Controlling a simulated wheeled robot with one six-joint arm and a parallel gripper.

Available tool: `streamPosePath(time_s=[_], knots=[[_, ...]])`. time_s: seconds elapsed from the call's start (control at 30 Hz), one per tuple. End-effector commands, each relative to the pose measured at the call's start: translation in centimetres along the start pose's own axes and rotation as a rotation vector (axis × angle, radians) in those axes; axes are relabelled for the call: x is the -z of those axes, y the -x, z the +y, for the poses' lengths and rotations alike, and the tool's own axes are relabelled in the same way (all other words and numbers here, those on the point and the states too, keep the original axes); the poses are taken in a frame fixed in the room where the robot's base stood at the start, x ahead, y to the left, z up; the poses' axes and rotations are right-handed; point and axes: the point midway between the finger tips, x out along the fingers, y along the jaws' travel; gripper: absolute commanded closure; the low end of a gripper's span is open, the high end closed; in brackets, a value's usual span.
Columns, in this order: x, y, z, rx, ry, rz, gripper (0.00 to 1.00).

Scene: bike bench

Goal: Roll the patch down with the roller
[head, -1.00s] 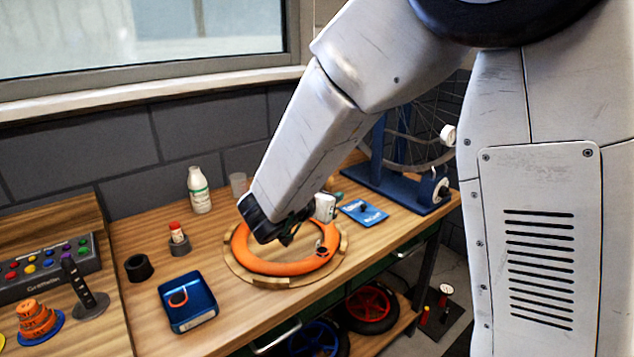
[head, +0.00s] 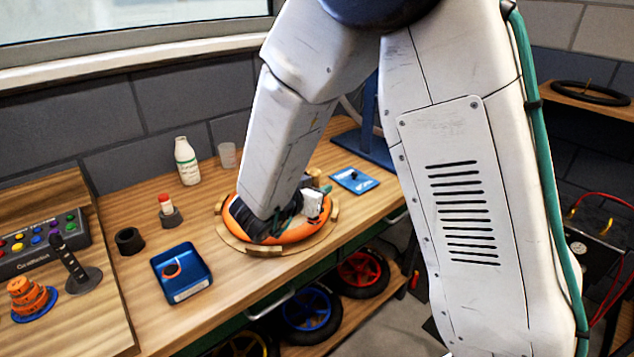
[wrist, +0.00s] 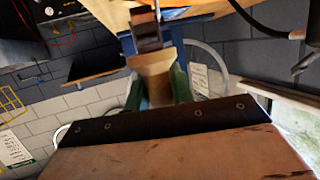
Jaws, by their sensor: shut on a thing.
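My gripper (head: 280,226) is low over the orange tube (head: 302,231) on its round wooden stand (head: 238,242), in the head view. My arm hides much of the tube. In the wrist view the two green fingers of my gripper (wrist: 157,82) are shut on a roller (wrist: 153,72) by its wooden handle. I cannot tell whether the roller touches the tube. I cannot make out the patch.
A blue tray (head: 160,265) with a small orange ring stands left of the stand. A black cup (head: 129,241), a red-capped tube (head: 166,206), a white bottle (head: 187,162) and a clear cup (head: 227,155) stand behind it. A blue packet (head: 354,180) lies to the right.

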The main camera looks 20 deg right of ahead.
Motion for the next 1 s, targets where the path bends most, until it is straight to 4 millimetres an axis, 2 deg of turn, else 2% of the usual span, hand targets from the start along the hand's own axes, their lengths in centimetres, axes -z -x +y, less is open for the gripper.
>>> streamPosePath(time_s=[1.0], knots=[[-0.85,-0.26,-0.03,0.001,0.001,0.001,1.0]])
